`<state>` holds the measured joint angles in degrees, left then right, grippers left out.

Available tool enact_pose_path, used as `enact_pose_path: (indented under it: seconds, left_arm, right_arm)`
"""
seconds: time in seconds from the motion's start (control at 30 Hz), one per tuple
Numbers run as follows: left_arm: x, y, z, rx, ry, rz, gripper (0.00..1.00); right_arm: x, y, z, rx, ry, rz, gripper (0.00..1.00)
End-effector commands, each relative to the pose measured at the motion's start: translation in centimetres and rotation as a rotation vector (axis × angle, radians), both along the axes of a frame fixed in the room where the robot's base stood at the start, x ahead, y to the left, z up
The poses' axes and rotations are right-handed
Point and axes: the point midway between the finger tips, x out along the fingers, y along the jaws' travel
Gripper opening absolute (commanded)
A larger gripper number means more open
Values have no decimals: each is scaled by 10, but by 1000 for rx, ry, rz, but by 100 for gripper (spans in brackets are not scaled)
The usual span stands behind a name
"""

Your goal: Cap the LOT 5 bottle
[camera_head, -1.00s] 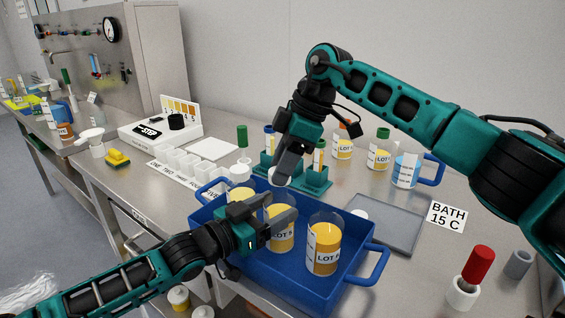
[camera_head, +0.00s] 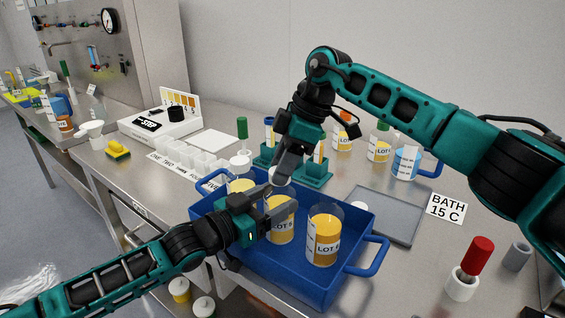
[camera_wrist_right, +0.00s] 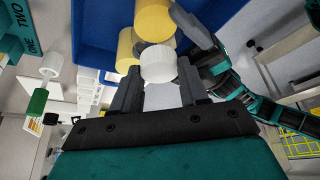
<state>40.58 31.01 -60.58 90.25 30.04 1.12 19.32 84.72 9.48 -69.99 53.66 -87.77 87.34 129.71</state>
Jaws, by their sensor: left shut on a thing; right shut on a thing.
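My left gripper (camera_head: 272,203) is shut on the middle yellow bottle (camera_head: 282,232) in the blue tray (camera_head: 290,280). Its label starts with LOT; the number is hard to read. My right gripper (camera_head: 281,172) is shut on a white cap (camera_head: 280,178) just above that bottle, apart from it as far as I can tell. In the right wrist view the cap (camera_wrist_right: 158,64) sits between the fingertips, in front of a yellow bottle (camera_wrist_right: 155,20). Another yellow bottle (camera_head: 240,187) stands behind, and one (camera_head: 323,238) in front, in the tray.
A grey plate (camera_head: 392,215) lies at right, beside the BATH 15 C sign (camera_head: 446,208). A red-handled tool (camera_head: 474,262) stands front right.

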Motion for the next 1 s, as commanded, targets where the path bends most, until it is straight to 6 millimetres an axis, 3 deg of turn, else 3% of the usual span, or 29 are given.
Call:
enact_pose_path:
  seconds: [0.47, 0.5, 0.63, 1.0]
  left_arm:
    - [0, 0, 0, 1, 1, 0, 13]
    - [0, 0, 0, 1, 1, 0, 0]
    - [0, 0, -1, 1, 1, 0, 0]
    - [0, 0, -1, 2, 1, 0, 0]
  right_arm:
    - [0, 0, -10, 0, 0, 2, 16]
    - [0, 0, -11, 0, 0, 2, 16]
    - [0, -1, -10, -3, -1, -28, 16]
    - [-5, 2, -13, -5, 3, -460, 16]
